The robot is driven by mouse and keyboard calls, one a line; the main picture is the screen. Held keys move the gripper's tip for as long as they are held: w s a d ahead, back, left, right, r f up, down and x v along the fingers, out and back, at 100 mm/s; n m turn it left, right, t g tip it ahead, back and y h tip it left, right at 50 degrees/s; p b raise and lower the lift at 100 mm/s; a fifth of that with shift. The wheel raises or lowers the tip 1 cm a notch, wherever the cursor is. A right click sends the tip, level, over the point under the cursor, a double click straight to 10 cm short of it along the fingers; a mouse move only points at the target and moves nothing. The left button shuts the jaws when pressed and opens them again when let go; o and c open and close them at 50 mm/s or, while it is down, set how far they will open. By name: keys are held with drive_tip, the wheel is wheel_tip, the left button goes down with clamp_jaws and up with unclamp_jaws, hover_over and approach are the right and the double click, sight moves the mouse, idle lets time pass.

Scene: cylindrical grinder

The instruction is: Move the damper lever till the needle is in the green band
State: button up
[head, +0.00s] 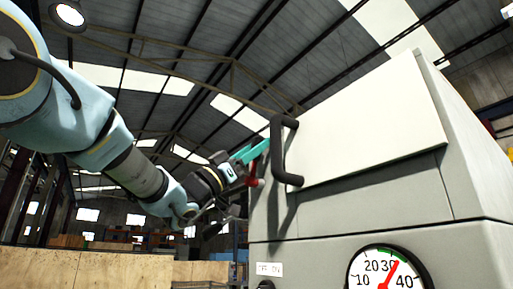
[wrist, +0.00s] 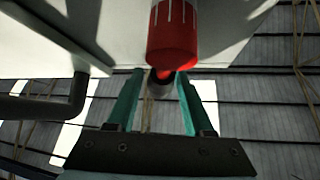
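The dial gauge (head: 360,284) is at the bottom right of the head view, its lower part cut off. Its red needle (head: 389,274) points up and right, by the 30 mark. A green band (head: 388,251) runs along the top rim; whether the needle lies within it is too small to tell. The damper lever shows as a red part (head: 255,182) at the machine's left edge. In the wrist view its red grip (wrist: 173,42) stands at the fingertips, with a grey piece below. My gripper (head: 262,147) has teal fingers, apart around that piece in the wrist view (wrist: 160,74).
A dark bar handle (head: 278,150) sticks out from the pale grinder cover (head: 370,125), close to my fingers; it also shows at left in the wrist view (wrist: 45,108). A small white label (head: 269,269) is left of the gauge. Wooden boards (head: 90,270) stand lower left.

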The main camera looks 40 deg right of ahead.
drive_tip(key=shift+o, duration=0.6)
drive_tip(key=b+v, duration=0.5)
drive_tip(key=v, duration=0.5)
drive_tip(key=shift+a+f, duration=0.25)
drive_tip(key=shift+a, duration=0.05)
idle(0.5)
